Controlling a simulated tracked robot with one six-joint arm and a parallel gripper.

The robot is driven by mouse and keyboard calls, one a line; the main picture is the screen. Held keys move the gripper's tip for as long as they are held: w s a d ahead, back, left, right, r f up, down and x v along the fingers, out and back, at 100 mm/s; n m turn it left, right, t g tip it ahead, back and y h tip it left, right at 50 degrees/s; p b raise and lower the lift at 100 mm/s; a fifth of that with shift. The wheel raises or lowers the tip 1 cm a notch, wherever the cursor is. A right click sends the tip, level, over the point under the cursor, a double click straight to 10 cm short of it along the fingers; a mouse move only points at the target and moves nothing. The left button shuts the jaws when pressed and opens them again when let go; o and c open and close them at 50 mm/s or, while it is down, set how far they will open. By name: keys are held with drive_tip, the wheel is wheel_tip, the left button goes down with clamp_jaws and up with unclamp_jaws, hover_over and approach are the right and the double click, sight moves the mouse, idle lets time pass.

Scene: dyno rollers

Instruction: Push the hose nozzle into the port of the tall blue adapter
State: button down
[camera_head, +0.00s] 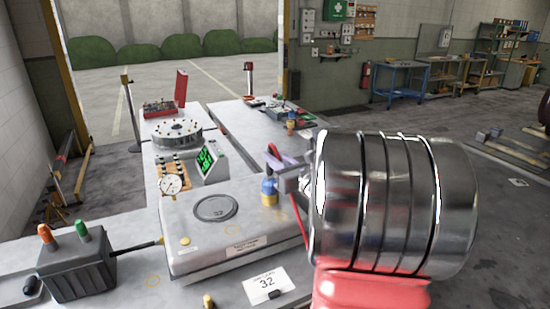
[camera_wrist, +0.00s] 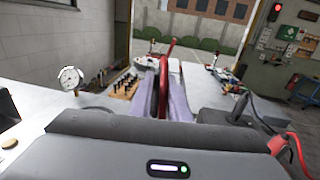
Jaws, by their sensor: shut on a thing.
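My gripper (camera_head: 279,163) is at the right of the grey-white box, with pale purple fingers. In the wrist view, the fingers (camera_wrist: 165,100) stand on both sides of a narrow red piece (camera_wrist: 166,68), which I take as the hose nozzle. Its red end also shows at the fingers in the head view (camera_head: 272,150). A small adapter with a blue top and a yellowish body (camera_head: 269,193) stands just below and left of my gripper. I cannot tell which is the tall blue adapter; no port is visible.
A grey-white box (camera_head: 230,225) fills the near bench. Behind it are a dial gauge (camera_head: 172,184), a green-lit display (camera_head: 209,158) and a round metal disc (camera_head: 176,133). A dark control box (camera_head: 77,262) stands at the left. My arm hides the bench at the right.

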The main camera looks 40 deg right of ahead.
drive_tip(key=shift+f, duration=0.25)
drive_tip(key=c, duration=1.6)
unclamp_jaws()
drive_tip(key=shift+s, duration=0.1)
drive_tip(key=s, duration=0.4)
drive_tip(key=s+a, duration=0.1)
drive_tip(key=s, duration=0.4)
drive_tip(key=s+a, duration=0.1)
drive_tip(key=s, duration=0.3)
drive_tip(key=shift+s+a, duration=0.1)
drive_tip(key=shift+s, duration=0.15)
